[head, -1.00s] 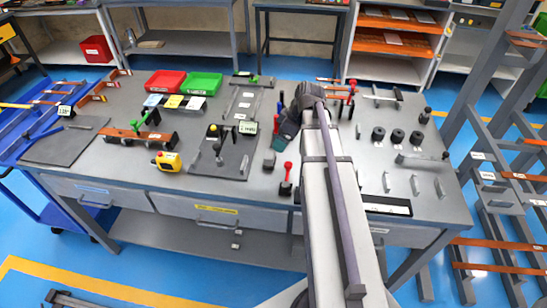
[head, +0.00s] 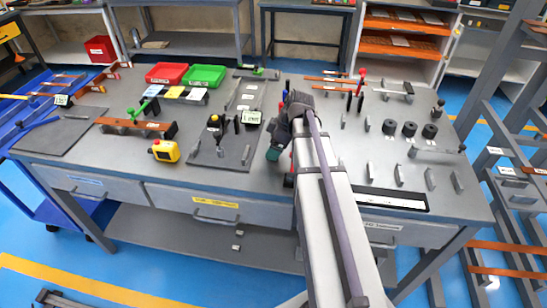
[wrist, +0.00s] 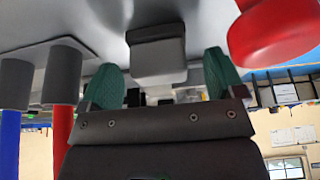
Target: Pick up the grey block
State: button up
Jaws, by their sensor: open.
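The grey block (wrist: 157,55) shows in the wrist view, a small box with a darker band, against the grey table surface. My gripper (wrist: 163,68) is open, with one green fingertip on each side of the block in that view. A gap shows between the block and each finger; I cannot tell how far the fingertips reach along it. In the head view my gripper (head: 273,153) is low over the table, left of my arm, and only a green fingertip shows clearly. The block is hidden there behind my gripper.
A red knob (wrist: 272,35) is close beside the right finger in the wrist view. Blue (wrist: 10,110) and red posts (wrist: 58,125) stand at left. On the table (head: 95,150), a fixture plate (head: 222,150) lies left of my gripper, and black cylinders (head: 409,129) stand right.

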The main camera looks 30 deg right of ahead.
jog(key=shift+x, duration=0.85)
jog(key=shift+s+d+r, duration=0.1)
jog(key=shift+r, duration=0.1)
jog(key=c, duration=1)
notch_tip(320, 180, up, 10)
jog(key=p, duration=1)
jog(key=shift+r, duration=0.15)
